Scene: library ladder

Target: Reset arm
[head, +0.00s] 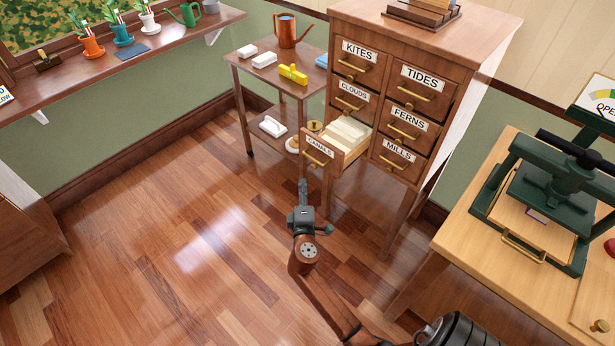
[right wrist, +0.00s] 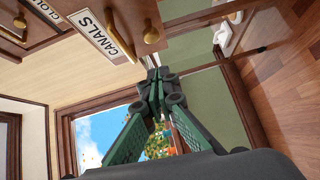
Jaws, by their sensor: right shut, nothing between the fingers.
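My right gripper (head: 303,190) reaches up from the bottom of the head view and sits in front of and just below the open CANALS drawer. Its fingers are closed together and empty; they also show in the right wrist view (right wrist: 160,90). The CANALS drawer (head: 320,148) is pulled out of the cabinet, with pale cards inside. Its brass handle (right wrist: 149,30) shows in the right wrist view, apart from my fingers. My left gripper is not in view.
The wooden cabinet (head: 400,75) has other labelled drawers, which look shut. A small side table (head: 262,75) stands left of it with a copper watering can (head: 288,32). A table with a green press (head: 555,185) is at the right. The floor (head: 150,240) at left is clear.

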